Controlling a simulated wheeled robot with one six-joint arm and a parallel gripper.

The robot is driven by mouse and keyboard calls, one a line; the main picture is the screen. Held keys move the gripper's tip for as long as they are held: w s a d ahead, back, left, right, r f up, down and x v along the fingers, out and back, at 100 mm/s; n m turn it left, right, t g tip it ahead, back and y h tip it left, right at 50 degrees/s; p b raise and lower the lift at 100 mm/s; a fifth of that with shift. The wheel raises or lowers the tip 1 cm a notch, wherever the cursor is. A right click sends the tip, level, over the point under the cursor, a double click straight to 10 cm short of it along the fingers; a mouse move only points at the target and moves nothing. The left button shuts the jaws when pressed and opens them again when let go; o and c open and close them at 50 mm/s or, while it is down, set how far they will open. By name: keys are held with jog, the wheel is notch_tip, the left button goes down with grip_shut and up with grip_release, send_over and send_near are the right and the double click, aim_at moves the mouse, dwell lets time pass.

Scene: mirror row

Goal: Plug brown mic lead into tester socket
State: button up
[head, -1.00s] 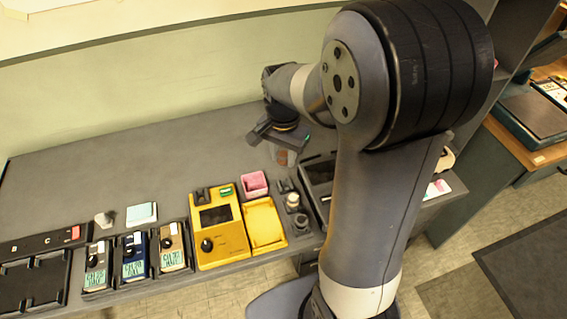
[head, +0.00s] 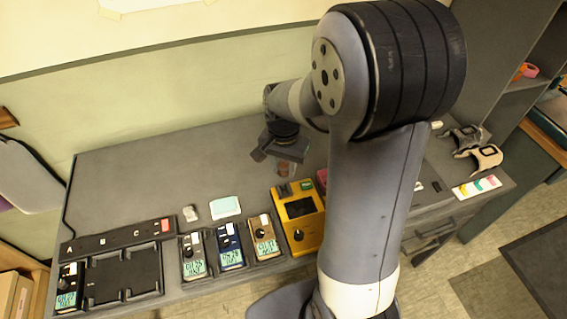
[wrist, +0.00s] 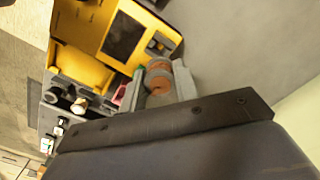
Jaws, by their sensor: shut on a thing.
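The brown mic lead's plug (wrist: 158,78) is a brown-orange cylinder between the two grey fingers of my gripper (wrist: 158,86) in the wrist view. My gripper is shut on it. In the head view my gripper (head: 285,167) hangs just behind the yellow tester (head: 312,232), with a small brownish part showing below it. The tester (wrist: 88,32) also shows in the wrist view at the upper left, with a dark screen and small dark fittings near the plug. The plug looks apart from the tester. I cannot tell which fitting is the socket.
Grey, blue and tan packs (head: 229,247) with small screens stand left of the tester. A black tray (head: 122,272) lies farther left. A pale teal pad (head: 226,206) lies behind the packs. The rear left bench (head: 140,180) is clear. My arm hides the bench right of the tester.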

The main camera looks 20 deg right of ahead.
jog(key=shift+f+b, duration=2.05)
jog(key=shift+f, duration=0.55)
jog(key=shift+f+b, duration=0.7)
jog(key=shift+f, duration=0.35)
jog(key=o, duration=1.1)
notch_tip(320, 180, up, 11)
jog(key=shift+p, duration=0.35)
notch_tip(320, 180, down, 10)
jog(key=shift+f, duration=0.2)
